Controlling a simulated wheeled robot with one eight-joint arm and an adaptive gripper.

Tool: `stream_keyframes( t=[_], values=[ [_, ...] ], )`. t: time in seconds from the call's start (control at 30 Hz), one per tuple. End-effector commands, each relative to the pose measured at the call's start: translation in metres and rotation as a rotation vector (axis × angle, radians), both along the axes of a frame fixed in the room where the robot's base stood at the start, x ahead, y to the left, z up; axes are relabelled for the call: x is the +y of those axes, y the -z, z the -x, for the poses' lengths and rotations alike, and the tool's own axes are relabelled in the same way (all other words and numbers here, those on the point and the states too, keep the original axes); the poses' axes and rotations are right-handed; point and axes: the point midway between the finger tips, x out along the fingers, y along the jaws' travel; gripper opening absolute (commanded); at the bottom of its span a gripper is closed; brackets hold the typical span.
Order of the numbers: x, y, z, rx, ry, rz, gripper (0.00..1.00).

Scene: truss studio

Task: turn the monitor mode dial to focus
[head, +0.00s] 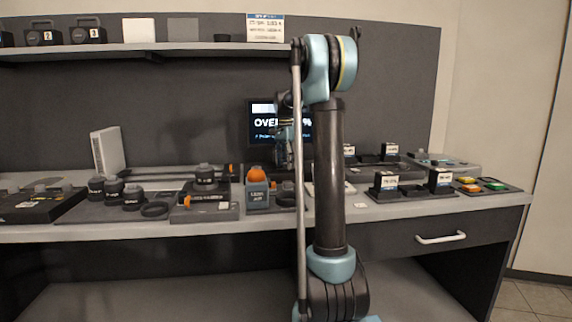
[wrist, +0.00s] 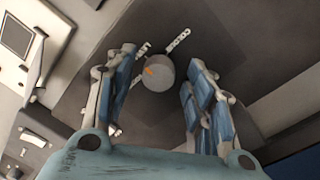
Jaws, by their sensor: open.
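The monitor (head: 263,118) stands at the back of the bench in the head view, its screen lit with partly covered text. My gripper (head: 287,150) hangs in front of the screen's right part. In the wrist view my gripper (wrist: 162,58) is open, its blue-padded fingers on either side of a round grey dial (wrist: 161,77). The dial has an orange mark on its upper left edge. Gaps show between dial and fingers; the distance in depth is unclear. I cannot read any mode label. The dial is hidden in the head view.
A grey box with an orange dome (head: 257,180) stands in front of the monitor. Left of it are a device on a base (head: 205,180) and several dark cylinders. Labelled black blocks (head: 387,180) and coloured buttons (head: 495,184) are at the right. A shelf (head: 200,47) runs above.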

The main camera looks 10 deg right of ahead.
Motion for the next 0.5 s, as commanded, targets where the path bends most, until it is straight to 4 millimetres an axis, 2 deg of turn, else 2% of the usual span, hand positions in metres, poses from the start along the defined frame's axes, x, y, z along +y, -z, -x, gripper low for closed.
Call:
stream_keyframes(
  t=[0.03, 0.07, 0.23, 0.5],
  values=[
    [-0.0001, -0.0001, -0.0001, 0.0, 0.0, 0.0, 0.49],
    [-0.0001, -0.0001, -0.0001, 0.0, 0.0, 0.0, 0.44],
    [-0.0001, -0.0002, -0.0001, 0.0, 0.0, 0.0, 0.06],
    [0.0, -0.0002, -0.0004, -0.001, -0.007, -0.001, 0.04]
  ],
)
